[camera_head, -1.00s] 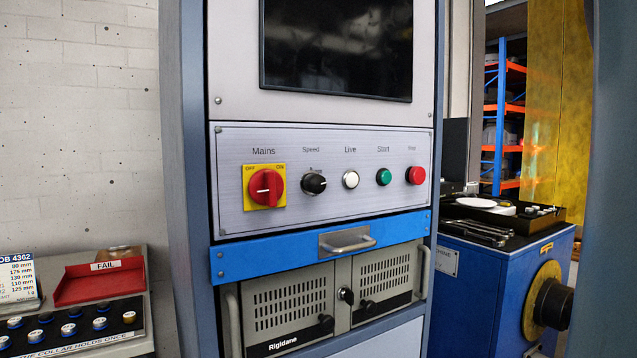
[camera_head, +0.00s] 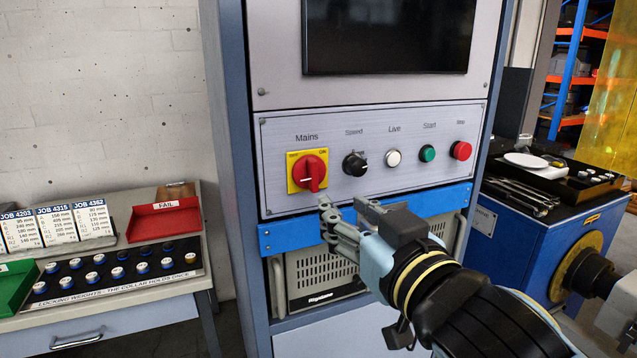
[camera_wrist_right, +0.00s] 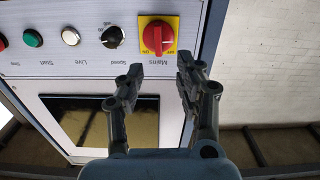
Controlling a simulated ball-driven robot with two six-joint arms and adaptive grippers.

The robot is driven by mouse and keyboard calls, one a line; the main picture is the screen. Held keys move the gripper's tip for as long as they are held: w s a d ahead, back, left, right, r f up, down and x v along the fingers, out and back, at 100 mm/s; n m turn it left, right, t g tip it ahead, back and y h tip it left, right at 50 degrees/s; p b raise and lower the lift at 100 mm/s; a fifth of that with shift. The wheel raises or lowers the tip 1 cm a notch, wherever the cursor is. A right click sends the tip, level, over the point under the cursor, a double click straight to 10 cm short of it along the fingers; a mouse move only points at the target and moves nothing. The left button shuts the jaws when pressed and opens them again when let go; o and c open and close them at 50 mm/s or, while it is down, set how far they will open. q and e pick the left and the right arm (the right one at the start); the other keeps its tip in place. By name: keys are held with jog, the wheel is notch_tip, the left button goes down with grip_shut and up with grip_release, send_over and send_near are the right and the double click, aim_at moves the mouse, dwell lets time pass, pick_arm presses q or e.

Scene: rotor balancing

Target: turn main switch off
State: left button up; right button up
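The mains switch (camera_head: 310,172) is a red rotary knob on a yellow plate at the left end of the grey control panel. Which marking it is set to is hard to read. In the wrist view the switch (camera_wrist_right: 157,36) is upside down, with OFF and ON lettering on its plate. My right gripper (camera_head: 343,207) is just below and slightly right of the switch, in front of the panel's lower edge. In the wrist view its two fingers (camera_wrist_right: 158,72) are apart, with nothing between them, short of the knob. My left gripper is out of view.
Right of the switch are a black speed knob (camera_head: 355,164), a white live lamp (camera_head: 394,158), a green start button (camera_head: 428,153) and a red stop button (camera_head: 461,150). A blue bar (camera_head: 285,238) runs below. A weights bench (camera_head: 150,299) stands left.

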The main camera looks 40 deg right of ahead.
aim_at(315, 172)
jog(key=x, duration=0.3)
jog(key=r+p+x, duration=0.1)
jog(key=x, duration=0.2)
jog(key=p+x, duration=0.1)
jog(key=x, duration=0.3)
jog(key=shift+d+r, duration=0.1)
jog(key=shift+r, duration=0.2)
jog(key=shift+w+d+f, duration=0.1)
jog(key=shift+w, duration=0.25)
jog(key=shift+c, duration=0.4)
grip_shut()
